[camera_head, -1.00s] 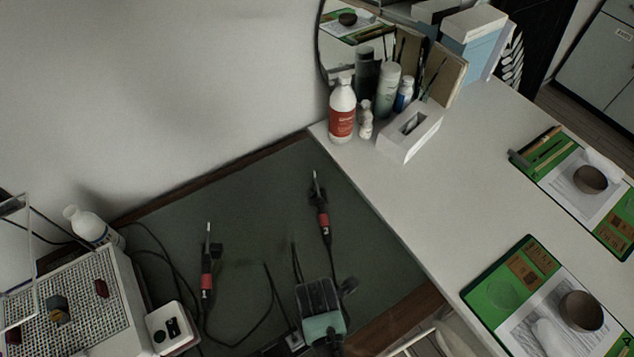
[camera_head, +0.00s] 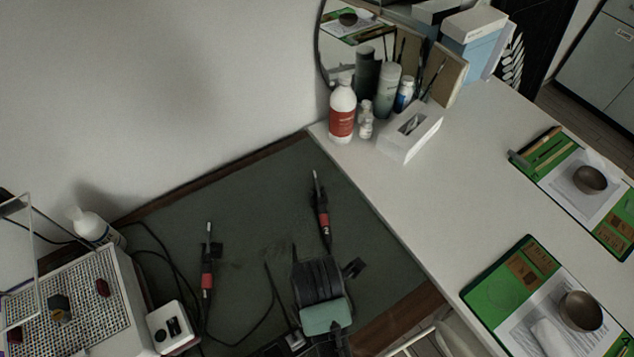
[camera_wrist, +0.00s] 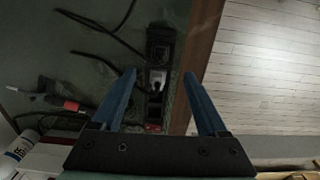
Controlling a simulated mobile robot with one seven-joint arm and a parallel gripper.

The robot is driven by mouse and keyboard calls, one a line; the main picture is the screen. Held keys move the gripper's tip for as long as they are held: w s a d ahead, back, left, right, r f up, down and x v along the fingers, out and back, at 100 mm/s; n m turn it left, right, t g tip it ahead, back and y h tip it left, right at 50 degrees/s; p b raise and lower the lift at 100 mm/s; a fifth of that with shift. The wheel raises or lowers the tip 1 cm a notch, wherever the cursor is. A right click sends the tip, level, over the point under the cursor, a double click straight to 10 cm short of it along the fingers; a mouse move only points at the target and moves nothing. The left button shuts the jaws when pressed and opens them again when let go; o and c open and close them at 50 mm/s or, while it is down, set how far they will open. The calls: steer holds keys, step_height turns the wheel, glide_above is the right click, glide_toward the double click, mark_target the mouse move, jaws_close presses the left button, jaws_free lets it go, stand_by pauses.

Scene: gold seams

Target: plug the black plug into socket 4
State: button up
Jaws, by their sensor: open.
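In the wrist view a dark power strip (camera_wrist: 156,99) runs up the picture between my fingers. A pale square spot (camera_wrist: 157,79) shows on it, with a dark block (camera_wrist: 160,42) above and a small red part below. I cannot read socket numbers, and I cannot tell for sure which dark shape is the black plug. Black cables (camera_wrist: 105,30) lead to the strip from the left. My gripper (camera_wrist: 160,77) is open, its two blue fingers on either side of the strip, with nothing seen held. In the head view my arm hides most of the strip (camera_head: 296,341).
Two red-banded soldering tools (camera_head: 207,268) (camera_head: 320,218) lie on the dark green mat (camera_head: 262,215). A white box with a perforated top (camera_head: 85,293) and a small white unit (camera_head: 170,327) stand left. A white table (camera_head: 400,215) with bottles and green trays adjoins right.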

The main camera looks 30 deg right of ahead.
steer(key=shift+r, duration=1.65)
steer(key=w+a+r+m+t+h, duration=0.1)
steer(key=w+r+m+t, duration=0.5)
steer(key=w+r, duration=0.8)
steer(key=w+a+r+m+t, duration=0.15)
steer(key=w+r+t, duration=0.25)
steer(key=r, duration=0.4)
steer(key=w+a+r+m+t, duration=0.15)
steer(key=w+r+t, duration=0.3)
steer(key=r, duration=0.45)
step_height(320, 180, up, 12)
steer(key=m+t, duration=0.3)
steer(key=s+a+r+m+t, duration=0.1)
steer(key=s+r+m+t, duration=0.1)
steer(key=r, duration=0.6)
steer(key=s+a+r+m+t, duration=0.2)
steer(key=s+r+t, duration=0.2)
steer(key=r, duration=0.4)
steer(key=s+a+r+m+t+y, duration=0.1)
steer(key=s+r+t, duration=0.3)
steer(key=r, duration=0.4)
steer(key=shift+s+a+m, duration=0.7)
steer(key=shift+s+a, duration=0.05)
steer(key=shift+s, duration=0.05)
